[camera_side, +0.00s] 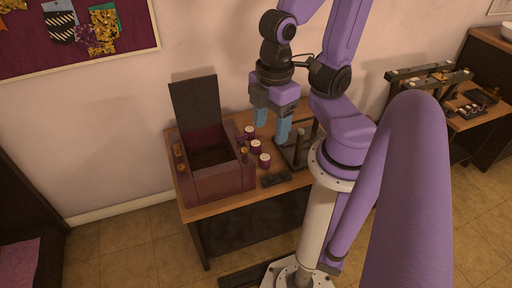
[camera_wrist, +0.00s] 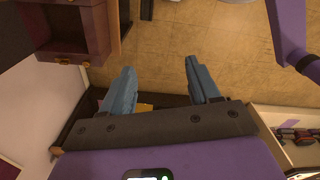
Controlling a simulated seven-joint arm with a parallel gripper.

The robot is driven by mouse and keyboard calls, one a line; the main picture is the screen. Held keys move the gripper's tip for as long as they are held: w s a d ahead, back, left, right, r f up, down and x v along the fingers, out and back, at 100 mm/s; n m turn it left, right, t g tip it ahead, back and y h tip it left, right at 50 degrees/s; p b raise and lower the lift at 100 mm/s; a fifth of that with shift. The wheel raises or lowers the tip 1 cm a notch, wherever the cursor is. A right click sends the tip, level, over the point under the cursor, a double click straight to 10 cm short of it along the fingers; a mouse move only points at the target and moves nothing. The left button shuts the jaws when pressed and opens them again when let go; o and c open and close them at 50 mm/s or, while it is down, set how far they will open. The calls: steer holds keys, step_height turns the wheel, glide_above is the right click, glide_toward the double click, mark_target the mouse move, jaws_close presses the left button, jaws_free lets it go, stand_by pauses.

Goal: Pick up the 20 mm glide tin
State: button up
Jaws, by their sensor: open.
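Three small tins with pale lids and dark purple sides stand in a row on the wooden table in the side view: a back tin (camera_side: 249,132), a middle tin (camera_side: 256,147) and a front tin (camera_side: 265,161). No size label is readable, so I cannot tell which is the 20 mm glide tin. My gripper (camera_side: 272,128) is open, its blue fingers pointing down, and appears above or just beside the tins. In the wrist view my gripper (camera_wrist: 160,66) shows nothing between its fingers, and no tin can be made out there.
A dark purple box (camera_side: 222,183) with a raised lid (camera_side: 196,103) stands left of the tins. A dark stand (camera_side: 298,150) with posts is to their right. A small black object (camera_side: 275,179) lies near the table's front edge. A second table (camera_side: 478,119) stands far right.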

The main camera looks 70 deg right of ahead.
steer(key=shift+o, duration=1.4)
